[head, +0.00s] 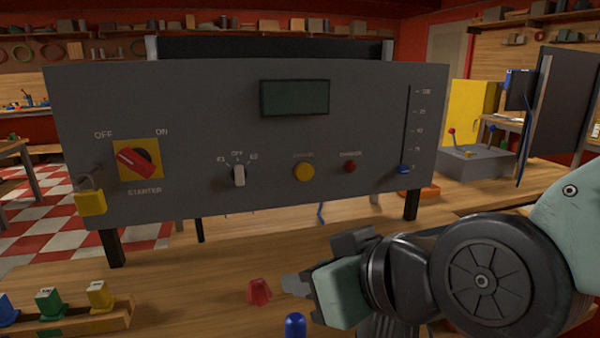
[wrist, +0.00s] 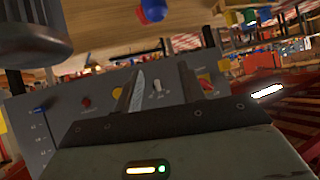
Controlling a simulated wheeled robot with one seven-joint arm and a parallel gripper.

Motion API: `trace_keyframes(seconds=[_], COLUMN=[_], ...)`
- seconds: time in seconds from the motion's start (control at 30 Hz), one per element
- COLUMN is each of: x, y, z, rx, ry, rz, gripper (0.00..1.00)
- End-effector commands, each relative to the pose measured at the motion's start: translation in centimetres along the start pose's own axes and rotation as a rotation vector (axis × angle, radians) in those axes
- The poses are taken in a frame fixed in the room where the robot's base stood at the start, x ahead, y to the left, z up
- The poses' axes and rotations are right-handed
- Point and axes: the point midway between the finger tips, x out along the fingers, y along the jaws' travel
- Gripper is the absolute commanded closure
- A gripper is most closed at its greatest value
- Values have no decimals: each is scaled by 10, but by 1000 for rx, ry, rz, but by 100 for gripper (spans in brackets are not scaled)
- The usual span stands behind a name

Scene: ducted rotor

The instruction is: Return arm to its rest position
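My gripper (head: 292,285) is at the lower right of the head view, its fingers pointing left just above the wooden bench. In the wrist view my gripper (wrist: 160,88) shows two fingers apart, with nothing visible between them. My arm reaches in from the right edge of the head view. The grey control panel (head: 210,100) stands behind it, apart from the gripper. The panel has a red starter switch (head: 138,160), a selector knob (head: 239,175), a yellow button (head: 303,172), a red button (head: 350,167) and a blue slider (head: 404,169).
A red piece (head: 258,291) lies on the bench beside the fingertips, and a blue piece (head: 295,325) stands nearer. A wooden rack (head: 115,319) with coloured blocks is at the lower left. A yellow padlock (head: 90,201) hangs at the panel's left edge. Bench space between rack and red piece is clear.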

Motion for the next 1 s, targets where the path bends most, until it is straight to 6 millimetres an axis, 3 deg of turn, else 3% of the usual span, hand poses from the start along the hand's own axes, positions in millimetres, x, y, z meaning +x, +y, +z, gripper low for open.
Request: trace_keyframes(seconds=[0.2, 0.4, 0.57, 0.63, 1.0], x=[-14, -46, -77, -65, -38], y=[8, 29, 49, 50, 53], z=[84, 136, 163, 181, 220], rx=[-23, -40, -51, -52, -53], ry=[-440, -753, -964, -961, -957], rz=[-65, -35, 20, 19, 16], gripper=[60, 60, 60, 60, 60])
